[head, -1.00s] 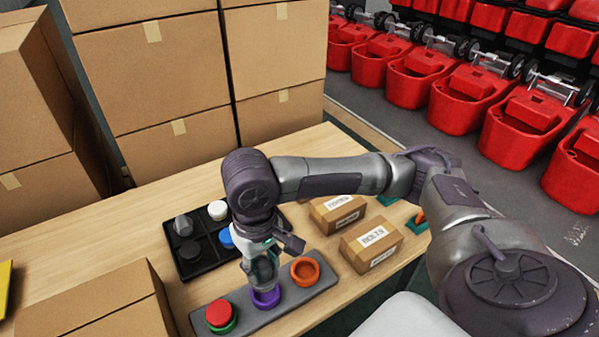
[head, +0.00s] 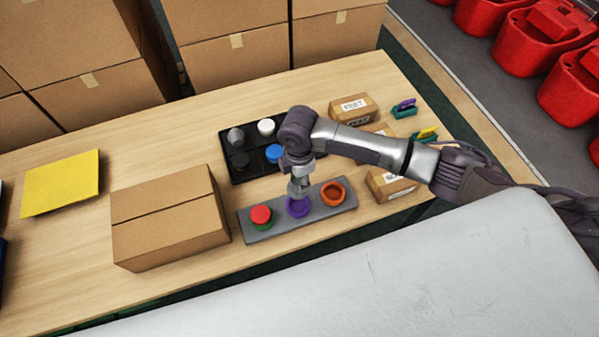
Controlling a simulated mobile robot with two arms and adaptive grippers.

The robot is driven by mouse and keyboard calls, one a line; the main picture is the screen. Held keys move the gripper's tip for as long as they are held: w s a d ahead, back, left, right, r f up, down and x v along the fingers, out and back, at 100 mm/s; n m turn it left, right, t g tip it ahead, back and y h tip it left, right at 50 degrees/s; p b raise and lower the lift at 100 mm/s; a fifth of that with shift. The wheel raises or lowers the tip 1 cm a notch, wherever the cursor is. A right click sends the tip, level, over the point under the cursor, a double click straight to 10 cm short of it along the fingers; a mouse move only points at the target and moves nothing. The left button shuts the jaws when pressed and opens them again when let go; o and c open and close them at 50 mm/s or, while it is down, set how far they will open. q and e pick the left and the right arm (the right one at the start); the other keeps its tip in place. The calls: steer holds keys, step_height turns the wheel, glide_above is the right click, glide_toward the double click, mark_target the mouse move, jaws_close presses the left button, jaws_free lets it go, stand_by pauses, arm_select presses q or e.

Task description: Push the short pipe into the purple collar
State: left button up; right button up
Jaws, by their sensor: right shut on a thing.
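My right gripper (head: 299,190) points down right over the purple collar. It is shut on a small grey piece, which looks like the short pipe; the fingers hide most of it. Its lower end is at the purple collar's opening, but how deep it sits inside I cannot tell. My left gripper is not in view.
A black tray (head: 258,169) with white, blue, grey and dark pieces lies behind. A large carton (head: 168,222) stands left, and small labelled boxes (head: 352,107) stand right. A yellow sheet (head: 61,183) lies far left; the tabletop between is clear.

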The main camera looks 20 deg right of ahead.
steer(key=shift+f+b, duration=0.45)
steer(key=shift+f, duration=0.05)
step_height(320, 180, down, 4)
steer(key=b, duration=0.4)
steer(key=shift+f, duration=0.45)
steer(key=shift+f, duration=0.2)
steer(key=shift+f, duration=0.15)
steer(key=shift+f, duration=0.35)
steer(key=shift+f, duration=0.4)
stand_by(0.8)
steer(key=shift+f, duration=0.25)
